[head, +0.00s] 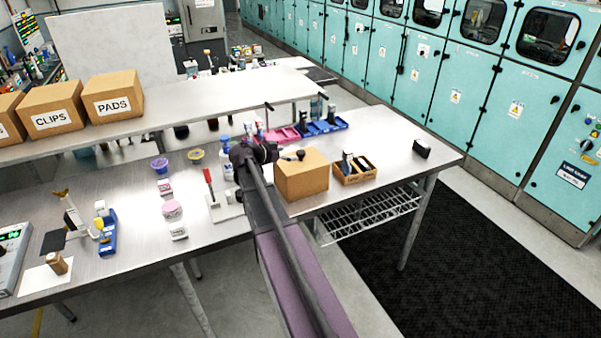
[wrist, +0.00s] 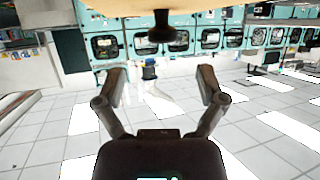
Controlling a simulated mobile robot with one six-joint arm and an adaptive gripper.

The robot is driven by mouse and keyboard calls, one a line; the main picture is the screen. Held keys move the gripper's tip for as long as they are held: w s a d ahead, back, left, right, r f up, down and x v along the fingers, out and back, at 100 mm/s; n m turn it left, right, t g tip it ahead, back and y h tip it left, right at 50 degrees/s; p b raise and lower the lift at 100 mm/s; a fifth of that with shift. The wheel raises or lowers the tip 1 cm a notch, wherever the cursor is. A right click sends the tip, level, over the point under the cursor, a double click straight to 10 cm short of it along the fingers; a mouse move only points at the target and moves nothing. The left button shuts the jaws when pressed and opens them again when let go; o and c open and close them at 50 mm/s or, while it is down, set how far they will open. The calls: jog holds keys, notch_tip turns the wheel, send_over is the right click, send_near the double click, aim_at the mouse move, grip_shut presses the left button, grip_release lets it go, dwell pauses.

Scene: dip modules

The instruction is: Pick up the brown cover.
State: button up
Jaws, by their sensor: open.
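The brown cover (head: 302,180) is a tan box shape on the metal table, with a dark knob (head: 299,155) at its top. In the wrist view, part of a tan surface (wrist: 105,8) with a dark knob (wrist: 160,30) shows at the top edge; most of it is cut off. My gripper (wrist: 161,72) is open and empty, its two fingers spread. The knob lies in line with the gap between them, higher in the picture and apart from both. In the head view my gripper (head: 265,152) is just left of the knob; my arm partly hides its fingers.
A brown tray (head: 355,178) with dark items stands close right of the cover. Blue (head: 318,128) and pink (head: 284,134) trays lie behind it. A white base with a red-handled tool (head: 210,185) is to the left. The table's right end is mostly clear, except for a small black item (head: 422,149).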

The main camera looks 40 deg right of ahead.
aim_at(297, 153)
jog(key=shift+x, duration=0.95)
jog(key=shift+d, duration=0.15)
jog(key=b+x, duration=0.2)
jog(key=x, duration=0.1)
jog(key=shift+w+d+f, duration=0.15)
jog(key=shift+w+f, duration=0.1)
jog(key=shift+x, duration=0.75)
jog(key=shift+r, duration=0.15)
grip_shut()
